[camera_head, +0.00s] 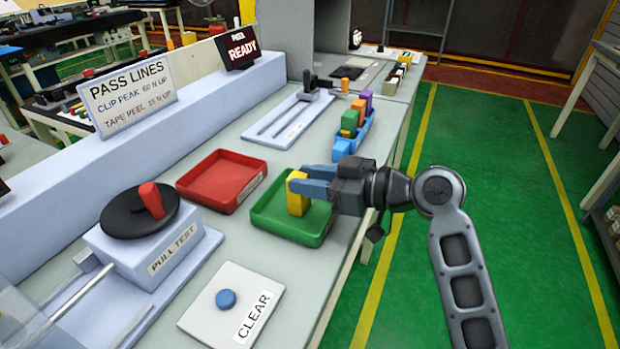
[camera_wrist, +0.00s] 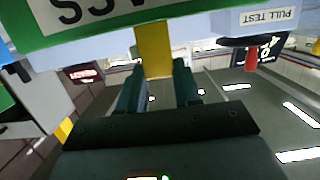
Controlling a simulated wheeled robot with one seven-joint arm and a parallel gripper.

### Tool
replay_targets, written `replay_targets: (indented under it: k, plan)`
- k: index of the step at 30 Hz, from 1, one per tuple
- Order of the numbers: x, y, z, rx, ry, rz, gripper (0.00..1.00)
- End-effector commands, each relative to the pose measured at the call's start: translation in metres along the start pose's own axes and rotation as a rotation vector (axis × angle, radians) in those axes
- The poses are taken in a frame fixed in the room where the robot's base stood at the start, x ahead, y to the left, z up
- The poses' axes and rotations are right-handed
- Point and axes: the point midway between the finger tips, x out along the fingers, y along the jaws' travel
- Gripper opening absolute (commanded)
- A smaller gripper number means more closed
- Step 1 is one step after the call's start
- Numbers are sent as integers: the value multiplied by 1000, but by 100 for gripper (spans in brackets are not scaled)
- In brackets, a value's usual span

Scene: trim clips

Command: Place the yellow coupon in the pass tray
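The yellow coupon (camera_head: 297,197) stands upright at the green tray, in the tips of my gripper (camera_head: 308,182). My gripper reaches in from the right, with its fingers shut on the coupon's two sides. The coupon also shows between the fingertips in the wrist view (camera_wrist: 153,50). The green tray (camera_head: 293,235) is the pass tray; upside-down "PASS" lettering shows on its wall in the wrist view (camera_wrist: 30,38). The coupon's lower end appears over the tray's floor; I cannot tell whether it touches it.
A red tray (camera_head: 222,180) lies left of the green one. A blue rack (camera_head: 353,137) with coloured coupons stands behind my gripper. The pull tester (camera_head: 150,235) and a white CLEAR panel (camera_head: 232,305) with a blue button are nearer. The bench edge drops to the green floor at right.

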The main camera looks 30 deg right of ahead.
Motion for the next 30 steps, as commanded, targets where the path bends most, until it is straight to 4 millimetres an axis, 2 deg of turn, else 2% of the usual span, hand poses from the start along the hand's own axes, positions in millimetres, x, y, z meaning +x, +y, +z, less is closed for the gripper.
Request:
replay_targets:
  k: [1, 8, 19, 23, 30]
  plan:
    - [0, 0, 0, 0, -1, 0, 37]
    - [0, 0, 0, 0, -1, 0, 59]
    - [-3, 0, -4, 1, -1, 1, 59]
    - [-24, 1, -1, 2, 0, 3, 59]
    - [-75, 1, -2, 1, 0, 5, 59]
